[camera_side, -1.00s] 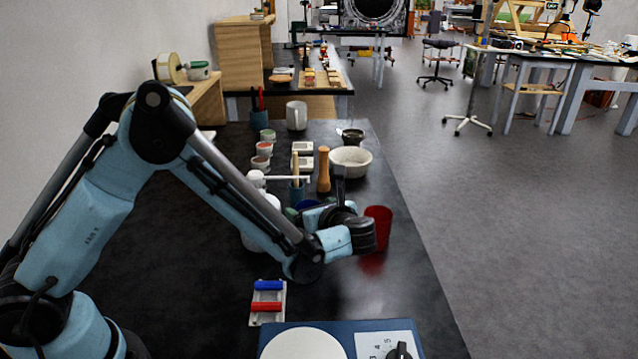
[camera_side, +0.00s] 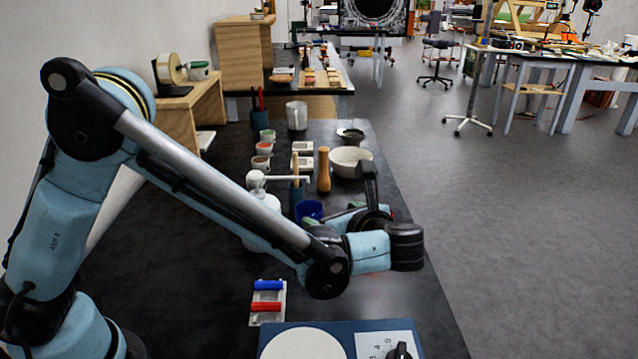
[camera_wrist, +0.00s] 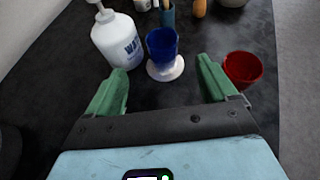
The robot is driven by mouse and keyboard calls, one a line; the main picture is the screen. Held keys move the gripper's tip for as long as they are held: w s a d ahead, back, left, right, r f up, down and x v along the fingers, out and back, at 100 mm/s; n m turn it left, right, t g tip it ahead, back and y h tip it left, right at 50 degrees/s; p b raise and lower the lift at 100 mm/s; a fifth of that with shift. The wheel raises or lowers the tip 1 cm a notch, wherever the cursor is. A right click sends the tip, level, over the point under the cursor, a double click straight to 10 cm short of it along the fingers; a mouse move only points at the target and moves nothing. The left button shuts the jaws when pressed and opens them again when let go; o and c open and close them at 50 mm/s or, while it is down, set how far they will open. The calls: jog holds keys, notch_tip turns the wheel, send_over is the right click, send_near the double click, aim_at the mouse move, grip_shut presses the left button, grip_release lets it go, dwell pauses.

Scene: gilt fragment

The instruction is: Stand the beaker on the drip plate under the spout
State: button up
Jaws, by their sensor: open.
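A blue beaker (camera_wrist: 161,44) stands upright on the round white drip plate (camera_wrist: 166,73) in the wrist view, apparently toward the plate's far side. The side view also shows the blue beaker (camera_side: 309,208), below the end of the spout (camera_side: 292,178) on the white pump bottle (camera_wrist: 118,40). My gripper (camera_wrist: 161,65) is open and empty. Its two green fingers point toward the plate, one to each side, and seem apart from the beaker. In the side view my gripper (camera_side: 373,211) is to the right of the blue beaker. The drip plate is hidden there.
A red beaker (camera_wrist: 243,68) stands on the dark table right of my right finger; in the side view my gripper hides it. A wooden pestle (camera_side: 323,170), a white bowl (camera_side: 350,162) and small pots stand farther back. The table's right edge is close.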

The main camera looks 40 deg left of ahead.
jog(key=s+a+r+n+t+h, duration=0.1)
jog(key=s+a+n+h, duration=0.3)
jog(key=n, duration=0.7)
jog(key=s+a+r+n+t+h, duration=0.1)
jog(key=s+a+n+h, duration=0.4)
jog(key=s+n+h, duration=0.3)
jog(key=n, duration=0.3)
jog(key=shift+a+r, duration=0.15)
jog(key=shift+r, duration=0.05)
